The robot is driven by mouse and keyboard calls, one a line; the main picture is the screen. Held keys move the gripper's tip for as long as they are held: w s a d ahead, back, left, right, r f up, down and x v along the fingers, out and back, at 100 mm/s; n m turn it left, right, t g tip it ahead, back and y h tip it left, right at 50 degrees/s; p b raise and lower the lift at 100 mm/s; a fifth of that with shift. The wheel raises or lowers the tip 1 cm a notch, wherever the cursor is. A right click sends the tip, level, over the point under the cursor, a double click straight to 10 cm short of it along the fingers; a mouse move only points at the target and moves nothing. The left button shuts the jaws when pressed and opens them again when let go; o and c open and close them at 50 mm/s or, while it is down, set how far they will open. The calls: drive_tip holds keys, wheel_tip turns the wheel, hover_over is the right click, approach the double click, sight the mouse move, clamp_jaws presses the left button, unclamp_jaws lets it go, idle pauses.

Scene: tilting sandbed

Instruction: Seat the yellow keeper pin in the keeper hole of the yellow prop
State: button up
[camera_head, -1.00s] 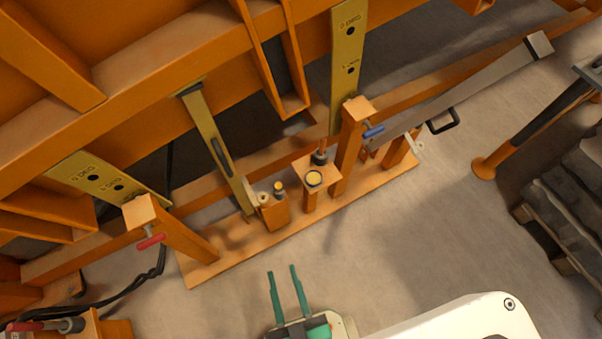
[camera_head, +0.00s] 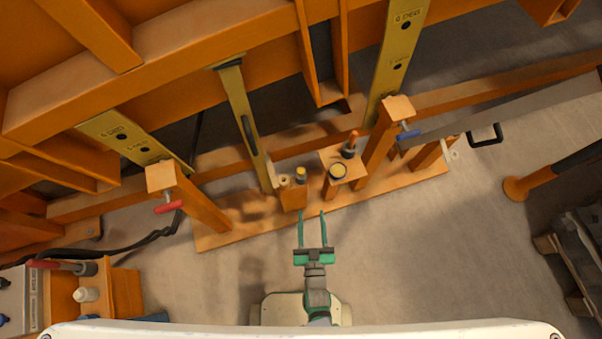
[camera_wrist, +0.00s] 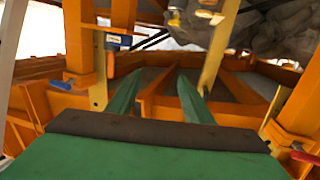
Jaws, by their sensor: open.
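The yellow prop (camera_head: 240,115) is a slanted bar with a dark slot, its foot by the orange base plank in the head view. At its foot is a small orange block (camera_head: 294,197) with a black-collared, yellow-topped piece (camera_head: 300,174) that looks like a pin. I cannot tell for certain which is the keeper pin, and the keeper hole is not distinguishable. My gripper (camera_head: 312,213) is open and empty, its green fingers just in front of the block; they also show in the wrist view (camera_wrist: 160,77).
Orange posts carry a red-handled clamp (camera_head: 168,207) at left and a blue-handled one (camera_head: 409,134) at right. An orange-handled piece (camera_head: 352,140) stands behind the disc. A long grey bar (camera_head: 520,112) reaches right. The floor (camera_head: 420,260) in front is clear.

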drive_tip(key=w+a+f+h, duration=0.1)
drive_tip(key=w+f, duration=0.2)
drive_tip(key=w, duration=0.4)
drive_tip(key=w+a+f+m, duration=0.1)
drive_tip(key=w+f, duration=0.3)
drive_tip(key=w, duration=0.3)
drive_tip(key=w+a+f+h, duration=0.1)
drive_tip(key=w+a+f, duration=0.1)
drive_tip(key=w+f, duration=0.2)
drive_tip(key=shift+w+m+t+h, duration=0.3)
drive_tip(key=shift+w+m+t, duration=0.1)
drive_tip(key=shift+w, duration=1.1)
drive_tip(key=shift+w+d+r, duration=0.1)
drive_tip(key=shift+w+d, duration=0.15)
drive_tip(key=shift+w, duration=0.7)
drive_tip(key=shift+w+d+r, duration=0.1)
drive_tip(key=shift+w+d, duration=0.1)
drive_tip(key=shift+w, duration=1.45)
drive_tip(key=shift+c, duration=0.4)
drive_tip(key=c, duration=1.1)
